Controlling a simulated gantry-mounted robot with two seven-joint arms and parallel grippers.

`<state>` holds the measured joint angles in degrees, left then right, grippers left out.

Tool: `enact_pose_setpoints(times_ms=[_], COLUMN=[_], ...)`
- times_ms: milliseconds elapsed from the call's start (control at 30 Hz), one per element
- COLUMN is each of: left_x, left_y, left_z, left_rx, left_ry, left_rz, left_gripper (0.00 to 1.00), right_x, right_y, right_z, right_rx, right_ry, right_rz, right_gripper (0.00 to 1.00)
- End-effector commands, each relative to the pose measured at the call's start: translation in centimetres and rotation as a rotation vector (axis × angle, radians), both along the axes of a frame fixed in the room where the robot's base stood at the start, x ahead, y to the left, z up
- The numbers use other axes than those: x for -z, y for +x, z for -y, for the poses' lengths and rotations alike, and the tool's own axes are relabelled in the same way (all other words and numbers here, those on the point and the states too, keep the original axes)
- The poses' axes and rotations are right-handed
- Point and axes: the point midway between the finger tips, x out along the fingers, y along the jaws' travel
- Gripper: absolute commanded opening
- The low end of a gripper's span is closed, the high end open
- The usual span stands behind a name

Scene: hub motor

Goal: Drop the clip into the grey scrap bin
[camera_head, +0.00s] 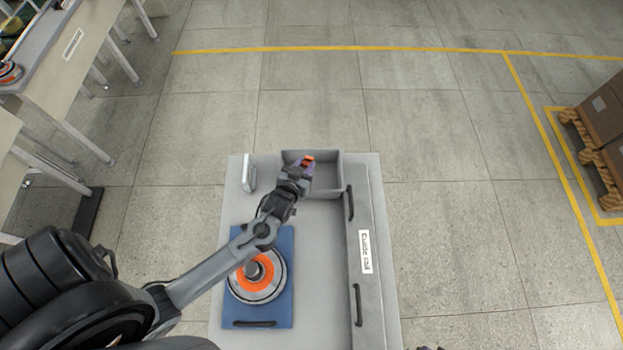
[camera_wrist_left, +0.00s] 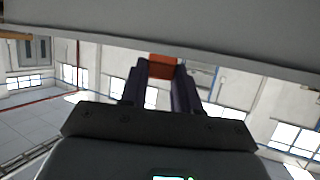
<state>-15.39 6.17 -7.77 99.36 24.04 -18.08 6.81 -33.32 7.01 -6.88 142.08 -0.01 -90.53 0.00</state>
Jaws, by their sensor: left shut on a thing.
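The clip (camera_head: 309,159) is a small orange piece between the fingertips of my left gripper (camera_head: 303,167). It also shows in the left wrist view as an orange block (camera_wrist_left: 162,66) at the tips of the two dark fingers (camera_wrist_left: 160,82). The left gripper is shut on it. The grey scrap bin (camera_head: 330,157) is an open box at the far end of the grey cart. In the head view the gripper and clip overlap the bin's left part; their height over it is hard to tell. My right gripper is not visible.
A hub motor (camera_head: 268,284) with an orange ring sits on a blue mat (camera_head: 282,238) on the cart, partly under my left arm. A small white upright item (camera_head: 248,173) stands left of the bin. A labelled panel (camera_head: 366,251) with dark handles runs along the right.

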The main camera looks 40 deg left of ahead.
Motion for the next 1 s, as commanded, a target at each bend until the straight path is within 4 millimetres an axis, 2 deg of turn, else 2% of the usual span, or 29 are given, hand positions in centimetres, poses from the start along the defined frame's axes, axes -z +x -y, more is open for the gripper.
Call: enact_pose_setpoints(times_ms=[333, 367, 500, 567, 867, 1000], left_x=[0.28, 0.28, 0.28, 0.28, 0.26, -0.04], left_y=[0.00, 0.00, 0.00, 0.00, -0.10, -0.94], left_z=[0.00, 0.00, 0.00, -0.01, 0.03, 0.31], left_rx=[0.000, 0.000, 0.000, 0.000, 0.000, 0.001], left_ry=[0.000, 0.000, 0.000, 0.000, 0.000, -0.002], left_rz=[0.001, 0.001, 0.001, 0.001, 0.000, -0.001], left_gripper=[0.03, 0.32, 0.54, 0.61, 0.61, 0.61], right_x=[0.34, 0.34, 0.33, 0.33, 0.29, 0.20], right_y=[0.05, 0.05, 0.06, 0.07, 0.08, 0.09], right_z=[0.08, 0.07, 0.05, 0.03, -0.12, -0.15], right_rx=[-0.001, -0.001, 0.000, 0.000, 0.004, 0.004], right_ry=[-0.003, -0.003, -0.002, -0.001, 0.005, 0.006], right_rz=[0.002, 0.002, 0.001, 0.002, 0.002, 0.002], right_gripper=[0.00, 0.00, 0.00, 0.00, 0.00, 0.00])
